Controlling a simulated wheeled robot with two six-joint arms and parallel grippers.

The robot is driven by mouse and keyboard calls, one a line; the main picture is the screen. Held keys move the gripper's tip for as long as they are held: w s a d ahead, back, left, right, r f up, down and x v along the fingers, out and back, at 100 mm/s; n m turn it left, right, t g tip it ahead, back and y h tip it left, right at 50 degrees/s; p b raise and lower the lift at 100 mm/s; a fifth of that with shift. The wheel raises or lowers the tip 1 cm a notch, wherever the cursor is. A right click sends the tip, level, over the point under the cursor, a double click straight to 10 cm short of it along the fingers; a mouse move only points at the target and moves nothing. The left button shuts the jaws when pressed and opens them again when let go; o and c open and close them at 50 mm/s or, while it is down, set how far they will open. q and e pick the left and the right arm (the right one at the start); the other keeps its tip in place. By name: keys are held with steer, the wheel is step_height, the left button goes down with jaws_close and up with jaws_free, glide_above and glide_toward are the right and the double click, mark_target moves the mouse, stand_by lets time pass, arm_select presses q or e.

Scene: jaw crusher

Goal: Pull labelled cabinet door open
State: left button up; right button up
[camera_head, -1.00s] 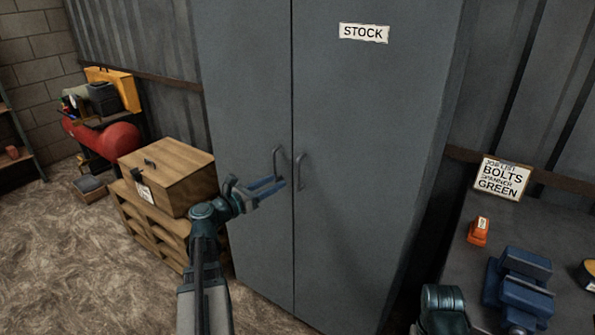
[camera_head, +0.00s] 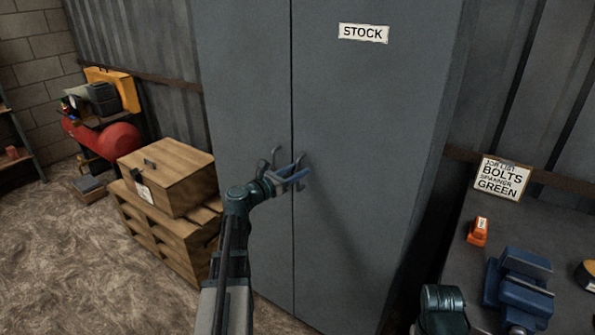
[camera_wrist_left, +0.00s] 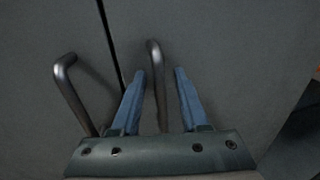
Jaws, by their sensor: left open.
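The grey two-door cabinet has a right door (camera_head: 360,120) with a white STOCK label (camera_head: 363,33) near its top. Its left door (camera_head: 245,100) is plain. Both doors look shut, with a dark seam between them. My left gripper (camera_head: 300,176) is open in front of the door handles. In the left wrist view, the right door's handle (camera_wrist_left: 157,75) stands between the two blue fingers (camera_wrist_left: 160,92), closer to the left finger. The left door's handle (camera_wrist_left: 72,95) is outside the fingers, to their left. I cannot tell whether any finger touches a handle.
A wooden box (camera_head: 165,172) on a pallet stands left of the cabinet. A red compressor (camera_head: 100,138) is behind it. At the right, a bench holds a blue vise (camera_head: 520,285), an orange item (camera_head: 478,231) and a job-list sign (camera_head: 501,177).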

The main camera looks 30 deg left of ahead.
arm_select(q)
jaws_close()
stand_by(1.3)
